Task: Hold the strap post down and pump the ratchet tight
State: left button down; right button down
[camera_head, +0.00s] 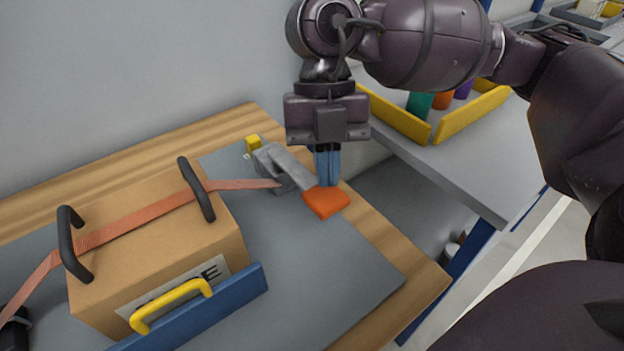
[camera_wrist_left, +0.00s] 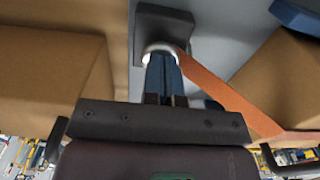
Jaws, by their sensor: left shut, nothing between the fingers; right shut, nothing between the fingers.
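The ratchet (camera_head: 272,165) is grey with an orange-ended handle (camera_head: 325,203) and sits on the grey mat. An orange strap (camera_head: 140,216) runs from it over a cardboard box (camera_head: 175,253). My right gripper (camera_head: 328,184) is shut, pointing down at the handle's orange end; whether it touches cannot be told. In the left wrist view, my left gripper (camera_wrist_left: 160,55) is shut with its tips at the dark strap post (camera_wrist_left: 165,22), where a pale ring shows; the fingers partly hide it. The strap (camera_wrist_left: 215,88) leads away from there. A dark part (camera_head: 14,330) shows at the head view's lower left.
The box has two black handles (camera_head: 196,188). A blue bar with a yellow handle (camera_head: 170,306) stands before it. A wall (camera_head: 130,70) rises behind. A yellow-edged tray (camera_head: 440,128) is on the grey side table at right. The mat (camera_head: 310,285) right of the box is clear.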

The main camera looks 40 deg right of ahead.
aim_at(326, 193)
pick_arm(q)
jog(key=shift+f, duration=0.1)
pick_arm(e)
jog(key=shift+f, duration=2.35)
jog(key=shift+r, duration=3.1)
notch_tip(326, 193, up, 7)
